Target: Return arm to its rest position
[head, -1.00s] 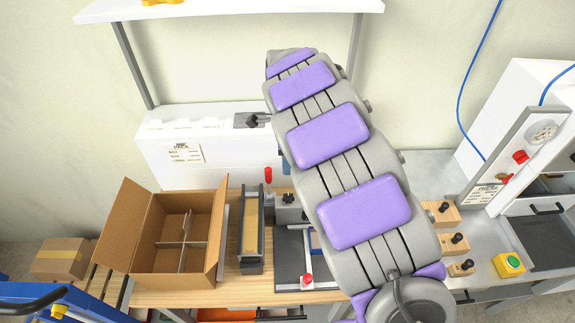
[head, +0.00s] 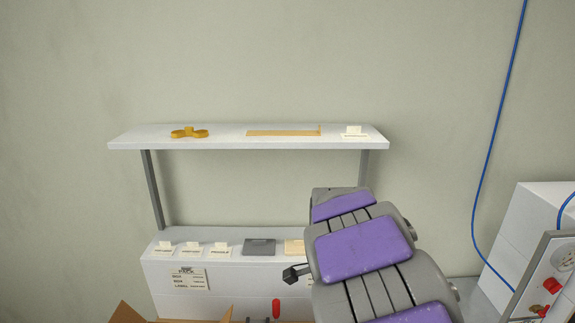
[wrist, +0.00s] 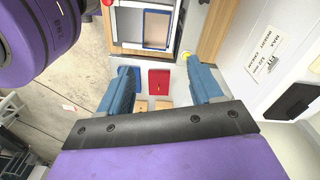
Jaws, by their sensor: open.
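My arm, with purple pads on grey links, rises from the bottom right of the head view in front of the wall and the white ledge. Its far end is below the shelf's right end. My gripper (wrist: 160,68) shows in the wrist view with its two blue fingers spread wide apart and nothing held between them. Beyond the fingers, a red block (wrist: 160,80) and small wooden blocks (wrist: 141,105) show in the gap, apart from the fingers as far as I can tell. The gripper's fingers cannot be made out in the head view.
A white shelf (head: 220,143) holds a yellow part (head: 189,132). Below it is a white ledge (head: 230,276) with labelled holders. The carton (head: 125,312) barely shows at the bottom. A white machine (head: 525,235) stands right. A framed tray (wrist: 150,42) lies on the bench in the wrist view.

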